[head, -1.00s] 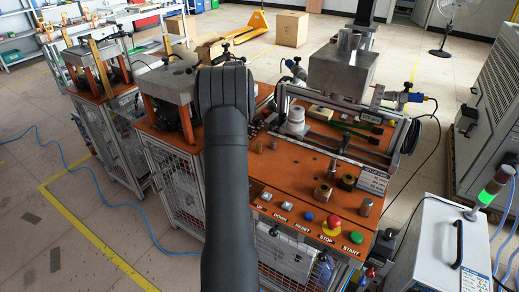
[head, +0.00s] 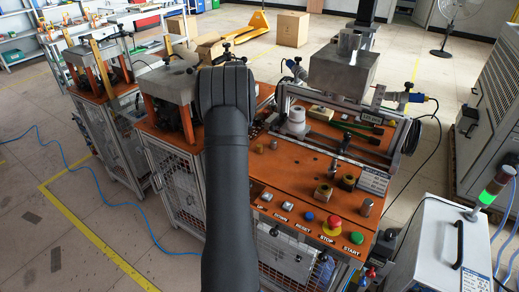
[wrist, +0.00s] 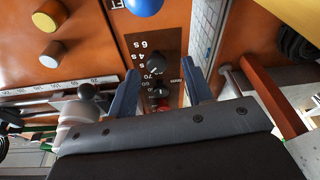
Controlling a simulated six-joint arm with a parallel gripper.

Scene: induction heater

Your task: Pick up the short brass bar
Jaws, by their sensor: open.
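I cannot tell which piece is the short brass bar. My gripper (wrist: 160,88) has its two blue fingers spread apart. No object is held between them; a dark-knobbed control panel shows behind the gap. In the head view my arm hides the gripper.
A white stepped cylinder (head: 296,120) stands near the frame's rail. A row of push buttons (head: 309,216) lines the front edge. A metal block (head: 342,70) overhangs the back.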

